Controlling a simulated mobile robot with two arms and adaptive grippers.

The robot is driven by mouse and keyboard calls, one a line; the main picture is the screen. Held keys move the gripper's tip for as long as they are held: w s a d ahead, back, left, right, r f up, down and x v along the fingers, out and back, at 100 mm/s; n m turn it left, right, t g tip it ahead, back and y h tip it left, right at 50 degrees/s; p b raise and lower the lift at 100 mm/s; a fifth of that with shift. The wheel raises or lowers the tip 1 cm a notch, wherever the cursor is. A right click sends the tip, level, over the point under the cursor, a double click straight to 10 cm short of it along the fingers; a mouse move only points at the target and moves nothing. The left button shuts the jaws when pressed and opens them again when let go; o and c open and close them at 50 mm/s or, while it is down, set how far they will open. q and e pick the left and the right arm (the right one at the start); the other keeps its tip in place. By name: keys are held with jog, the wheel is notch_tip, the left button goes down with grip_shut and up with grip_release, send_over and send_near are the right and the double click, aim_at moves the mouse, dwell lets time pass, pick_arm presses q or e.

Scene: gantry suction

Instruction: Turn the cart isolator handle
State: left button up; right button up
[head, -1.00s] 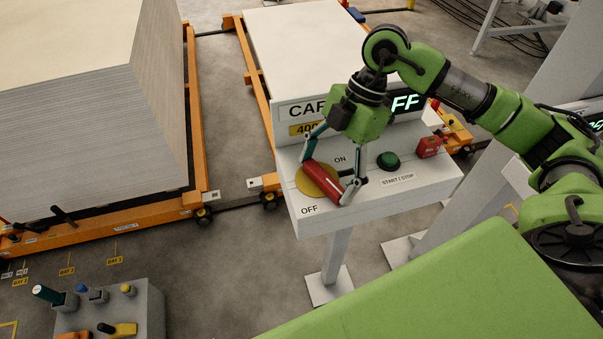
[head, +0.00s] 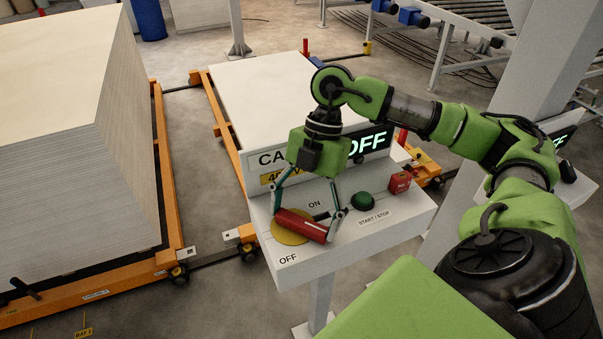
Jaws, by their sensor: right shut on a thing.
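The isolator handle (head: 302,226) is a red bar on a yellow disc (head: 279,235), on the sloped top of a white control panel (head: 345,238). It lies slantwise, its right end lower in the picture, between the ON and OFF labels. My right gripper (head: 304,225) reaches down from above and is shut on the handle, one finger at each end. The panel's display (head: 368,143) reads OFF in lit letters; the gripper body hides part of the sign beside it. My left gripper is not in view.
A green START/STOP button (head: 363,201) and a red box (head: 400,182) sit right of the handle. Behind stands an orange-framed cart (head: 217,110) with a white top. A tall board stack (head: 80,150) is at left. A grey post (head: 545,60) rises at right.

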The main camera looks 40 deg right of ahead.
jog(key=o, duration=1.6)
jog(key=shift+r, duration=0.15)
jog(key=v, duration=1.2)
